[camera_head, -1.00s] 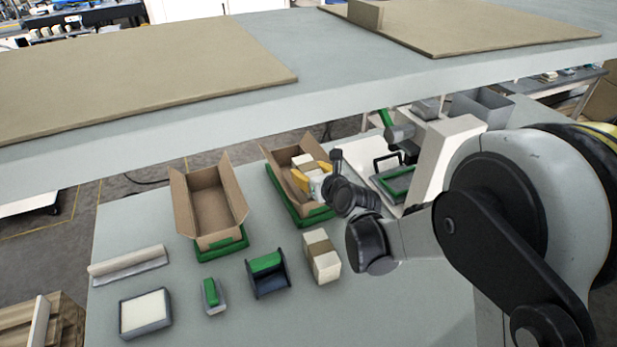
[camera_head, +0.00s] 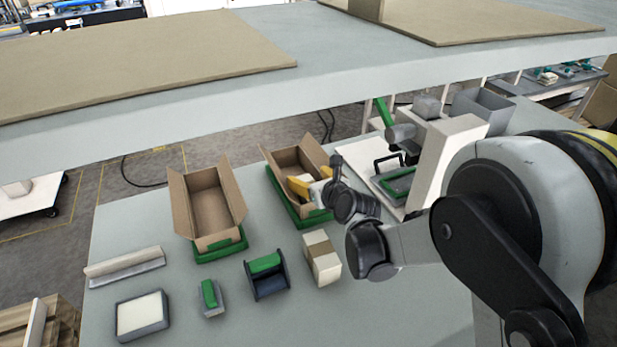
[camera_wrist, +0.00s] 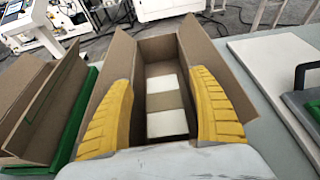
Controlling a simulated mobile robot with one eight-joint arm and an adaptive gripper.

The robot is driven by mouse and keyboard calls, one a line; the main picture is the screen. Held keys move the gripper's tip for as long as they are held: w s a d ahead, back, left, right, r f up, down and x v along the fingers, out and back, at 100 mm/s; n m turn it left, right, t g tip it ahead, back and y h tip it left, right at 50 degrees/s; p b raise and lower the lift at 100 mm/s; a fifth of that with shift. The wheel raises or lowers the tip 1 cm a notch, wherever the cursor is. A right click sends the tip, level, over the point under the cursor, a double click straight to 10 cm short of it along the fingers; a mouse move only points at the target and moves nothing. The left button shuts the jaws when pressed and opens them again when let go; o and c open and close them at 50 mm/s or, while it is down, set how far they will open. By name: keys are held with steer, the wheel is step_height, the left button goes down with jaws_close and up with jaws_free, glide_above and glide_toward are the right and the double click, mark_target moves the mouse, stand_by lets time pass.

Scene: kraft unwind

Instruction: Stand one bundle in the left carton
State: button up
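The left carton (camera_head: 208,205) is an open brown box in a green tray, and it looks empty. The right carton (camera_head: 290,160) is a similar open box in a green tray. My gripper (camera_head: 312,188) is at the right carton, partly hiding its inside. In the wrist view, my gripper's yellow fingers (camera_wrist: 163,110) are spread apart at the carton's side walls. A white bundle with a tan band (camera_wrist: 166,97) lies deeper in this carton, between and beyond the fingers, apart from them. Another banded white bundle (camera_head: 322,258) rests on the table in front of the right carton.
A dark blue holder with a green block (camera_head: 267,277), a small green-topped tool (camera_head: 211,297), a grey tray with a white pad (camera_head: 142,314) and a roll (camera_head: 124,266) are on the table. A raised shelf (camera_head: 330,75) spans behind. A white upright housing (camera_head: 445,160) stands right.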

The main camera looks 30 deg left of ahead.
steer(key=shift+r+p, duration=0.3)
steer(key=p+v, duration=0.3)
steer(key=v, duration=0.9)
steer(key=shift+r, duration=0.4)
steer(key=s+d+r+n+h, duration=0.1)
steer(key=d+r+n+h, duration=0.4)
steer(key=d, duration=0.6)
steer(key=s+d+r+n, duration=0.1)
steer(key=d+r+n, duration=0.2)
steer(key=d+n, duration=0.6)
steer(key=s+d+n+h, duration=0.2)
steer(key=s+d+n, duration=0.4)
steer(key=d, duration=0.4)
steer(key=s+d+n+g+h, duration=0.1)
steer(key=s+d+n+h, duration=0.2)
steer(key=s+d+n, duration=0.2)
steer(key=s+d, duration=0.3)
steer(key=d, duration=0.3)
steer(key=shift+s+d+f+n+g+h, duration=0.25)
steer(key=shift+d+f+n+g+h, duration=0.05)
steer(key=shift+f+n, duration=0.1)
